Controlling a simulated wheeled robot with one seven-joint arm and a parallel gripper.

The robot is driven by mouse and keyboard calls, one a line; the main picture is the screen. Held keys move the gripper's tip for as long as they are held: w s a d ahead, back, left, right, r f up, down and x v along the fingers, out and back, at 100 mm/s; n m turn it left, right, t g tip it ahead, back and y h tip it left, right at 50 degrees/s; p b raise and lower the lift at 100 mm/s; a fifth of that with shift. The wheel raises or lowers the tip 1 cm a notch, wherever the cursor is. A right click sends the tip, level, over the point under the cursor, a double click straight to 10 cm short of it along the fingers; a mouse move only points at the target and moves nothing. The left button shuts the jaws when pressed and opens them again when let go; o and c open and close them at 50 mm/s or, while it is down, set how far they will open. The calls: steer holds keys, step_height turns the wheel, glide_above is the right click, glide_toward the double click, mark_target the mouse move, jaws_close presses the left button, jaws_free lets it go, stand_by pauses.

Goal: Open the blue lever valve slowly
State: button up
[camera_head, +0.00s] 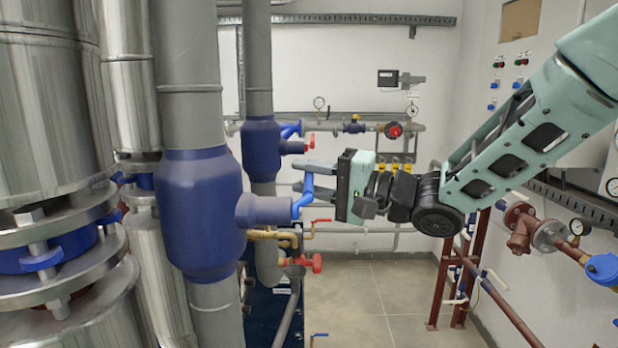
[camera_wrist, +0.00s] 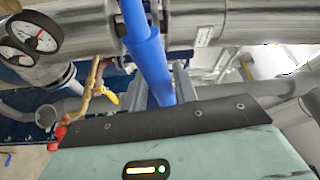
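The blue lever (camera_head: 303,195) stands out from a blue valve body (camera_head: 262,210) on a thick grey pipe. My gripper (camera_head: 306,177) reaches in from the right, its two grey fingers on either side of the lever's end. The fingers are apart, with more room between them than the lever is thick. In the wrist view the blue lever (camera_wrist: 150,62) runs down between the fingers (camera_wrist: 161,84) toward the gripper's dark edge, which hides its end. I cannot tell whether a finger touches it.
A larger blue valve housing (camera_head: 200,212) and steel columns (camera_head: 50,120) stand at left. Red-handled taps (camera_head: 314,263) and brass fittings are just below the lever. Gauges (camera_wrist: 32,32) show in the wrist view.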

jaws_close()
steer(key=shift+s+r+n+y+b, duration=0.15)
steer(key=shift+r+n+y+b, duration=0.25)
steer(key=shift+r+n, duration=0.35)
steer(key=o, duration=0.5)
jaws_free()
steer(key=shift+f, duration=0.1)
steer(key=shift+d, duration=0.1)
steer(key=b+v, duration=0.5)
steer(key=v, duration=1.2)
steer(key=shift+s+d, duration=0.1)
steer(key=shift+s, duration=0.1)
